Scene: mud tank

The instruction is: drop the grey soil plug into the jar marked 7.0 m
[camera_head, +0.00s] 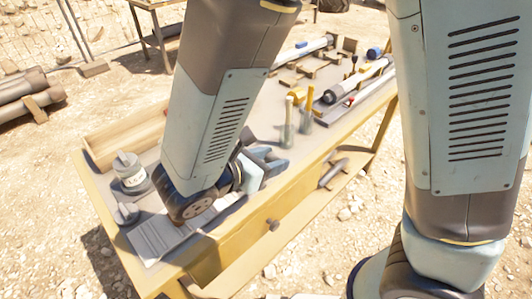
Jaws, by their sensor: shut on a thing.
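My gripper (270,163) is over the workbench, right of my arm's lower joint, and partly hidden by my own wrist. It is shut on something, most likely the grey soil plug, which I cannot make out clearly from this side. A squat glass jar (130,175) with a pale label and a grey top stands upright near the bench's left end, left of my arm. The label's writing is too small to read, and I cannot tell whether the jar is open. My gripper is well to the right of this jar, apart from it.
A wooden tray (122,140) lies behind the jar. A small grey object (126,213) sits in front of it, beside a flat grey slatted panel (156,238). Pots with upright tools (306,122) stand right of my gripper. Tubes and wooden blocks crowd the bench's far end.

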